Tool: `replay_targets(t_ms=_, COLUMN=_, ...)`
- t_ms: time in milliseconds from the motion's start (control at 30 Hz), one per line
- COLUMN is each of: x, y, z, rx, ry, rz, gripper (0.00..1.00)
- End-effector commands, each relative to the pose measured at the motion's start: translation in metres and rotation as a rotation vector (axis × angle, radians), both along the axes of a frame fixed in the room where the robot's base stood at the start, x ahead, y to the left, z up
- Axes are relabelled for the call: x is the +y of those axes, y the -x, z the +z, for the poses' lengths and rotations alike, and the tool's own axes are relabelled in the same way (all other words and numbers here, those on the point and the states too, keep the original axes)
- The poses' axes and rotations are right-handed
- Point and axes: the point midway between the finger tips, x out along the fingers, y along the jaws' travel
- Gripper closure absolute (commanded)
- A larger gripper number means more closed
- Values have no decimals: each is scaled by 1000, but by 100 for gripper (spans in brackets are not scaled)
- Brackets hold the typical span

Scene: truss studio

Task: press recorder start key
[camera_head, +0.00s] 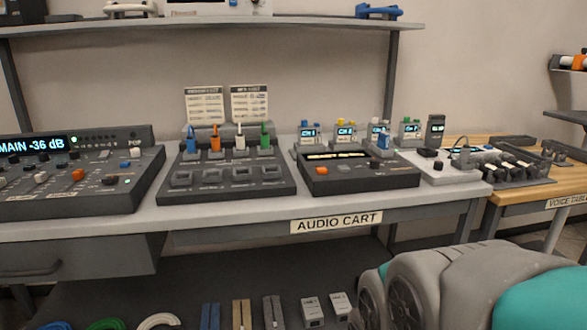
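A dark low device that looks like the recorder (345,181) sits on the audio cart (270,220), right of centre. It has a lit strip display (338,156) along its back edge. An orange-red key (321,171) is on its left part, and a small dark key (376,169) is further right. The labels are too small to read, so I cannot tell which is the start key. Nothing touches the device's keys. A grey and teal part of my own arm fills the lower right corner. My gripper is not in view.
A mixer (70,195) showing "MAIN -36 dB" and a dark box with several pads (226,190) stand to the left. Small units with coloured tops (345,132) stand behind the recorder. A white device (440,170) is to its right. A shelf (215,24) hangs above.

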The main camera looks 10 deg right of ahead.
Motion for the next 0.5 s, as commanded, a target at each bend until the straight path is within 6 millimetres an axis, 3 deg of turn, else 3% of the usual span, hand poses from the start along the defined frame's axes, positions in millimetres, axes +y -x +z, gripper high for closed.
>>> replay_targets(t_ms=33, x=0, y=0, z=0, rx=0, ry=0, rz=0, gripper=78)
replay_targets(t_ms=233, x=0, y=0, z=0, rx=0, ry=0, rz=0, gripper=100)
replay_targets(t_ms=500, x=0, y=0, z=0, rx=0, ry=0, rz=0, gripper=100)
